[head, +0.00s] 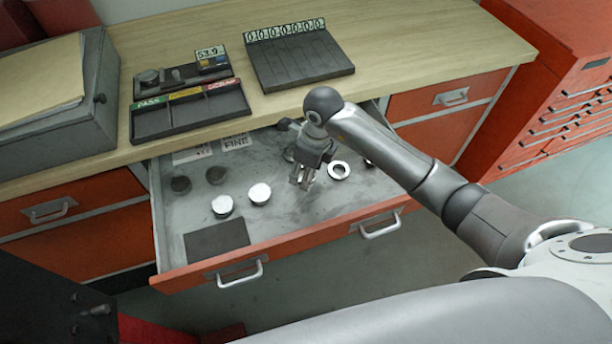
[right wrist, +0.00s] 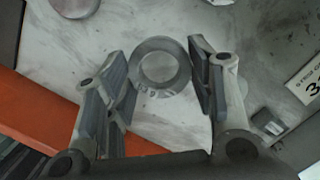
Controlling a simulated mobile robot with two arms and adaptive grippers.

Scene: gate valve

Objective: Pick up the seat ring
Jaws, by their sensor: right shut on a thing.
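The seat ring (right wrist: 162,92) is a grey metal ring with a round hole, seen between the two fingertips in the right wrist view. My right gripper (right wrist: 160,75) is shut on it, with one finger against each side. In the head view my right gripper (head: 303,180) points down into the open drawer, and the ring in its fingers is hard to make out there. Another ring-shaped part (head: 331,171) lies on the drawer floor just right of the gripper. My left gripper is not in view.
The open drawer (head: 282,240) has an orange front. It holds bright discs (head: 222,206), darker discs (head: 181,184) and a dark mat (head: 217,240). A sorting tray (head: 190,112) and a slotted board (head: 300,62) stand on the worktop. The drawer's front middle is clear.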

